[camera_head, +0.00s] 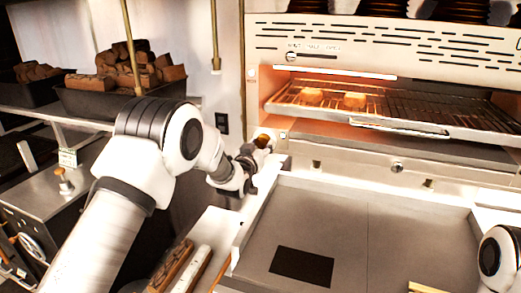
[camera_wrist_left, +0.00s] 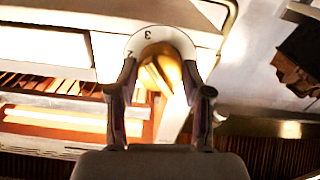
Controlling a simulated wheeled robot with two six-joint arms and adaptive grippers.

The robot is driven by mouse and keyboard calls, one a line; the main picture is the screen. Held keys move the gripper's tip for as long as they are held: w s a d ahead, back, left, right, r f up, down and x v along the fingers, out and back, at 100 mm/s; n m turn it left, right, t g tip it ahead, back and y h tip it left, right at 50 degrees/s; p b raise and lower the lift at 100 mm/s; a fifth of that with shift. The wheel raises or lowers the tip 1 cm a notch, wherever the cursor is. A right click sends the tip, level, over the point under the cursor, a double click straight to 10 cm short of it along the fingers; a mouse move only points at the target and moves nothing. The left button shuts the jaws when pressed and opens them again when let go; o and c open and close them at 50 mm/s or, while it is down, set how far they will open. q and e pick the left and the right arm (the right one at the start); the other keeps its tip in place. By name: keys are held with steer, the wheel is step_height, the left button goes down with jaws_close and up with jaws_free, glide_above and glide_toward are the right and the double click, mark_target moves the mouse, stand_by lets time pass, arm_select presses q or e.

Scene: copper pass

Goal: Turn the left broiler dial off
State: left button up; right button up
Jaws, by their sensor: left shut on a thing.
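The left broiler dial (camera_head: 263,141) is a copper-coloured knob on the left front of the lit broiler (camera_head: 350,55). In the left wrist view, its white ring (camera_wrist_left: 147,36) shows the numbers 3 and 2, and the knob (camera_wrist_left: 165,70) sits between my fingers. My left gripper (camera_head: 252,158) reaches it from the left in the head view; the gripper (camera_wrist_left: 160,75) is shut on the knob. The fingers hide part of the dial, and I cannot read its exact setting. Of my right arm only a link shows at the right edge; its gripper is out of view.
The broiler rack (camera_head: 455,112) holds two toasted pieces (camera_head: 355,100) under an orange glow. A flat grey metal surface with a dark mat (camera_head: 301,266) lies below. Bread-filled dark pans (camera_head: 90,104) stand on a shelf at left. A second knob (camera_head: 397,167) is further right.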

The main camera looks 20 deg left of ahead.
arm_select(q)
steer(key=n+b, duration=0.6)
steer(key=shift+f, duration=0.25)
steer(key=n+b, duration=0.3)
steer(key=shift+d+r+n, duration=0.1)
steer(key=shift+n, duration=0.2)
steer(key=n+b, duration=0.2)
steer(key=n, duration=0.1)
steer(key=shift+r+n, duration=0.15)
steer(key=shift+n, duration=0.15)
steer(key=n+b, duration=0.1)
steer(key=n, duration=0.2)
steer(key=shift+r+n+b, duration=0.1)
steer(key=shift+n+b, duration=0.2)
steer(key=shift+b, duration=0.05)
steer(key=n+b, duration=0.1)
steer(key=n, duration=0.2)
steer(key=shift+r+n, duration=0.15)
steer(key=shift+n, duration=0.15)
steer(key=n+b, duration=0.1)
steer(key=n, duration=0.3)
steer(key=shift+r+n, duration=0.15)
steer(key=shift+n, duration=0.15)
steer(key=shift+w+r+n, duration=0.1)
steer(key=shift+n, duration=1.7)
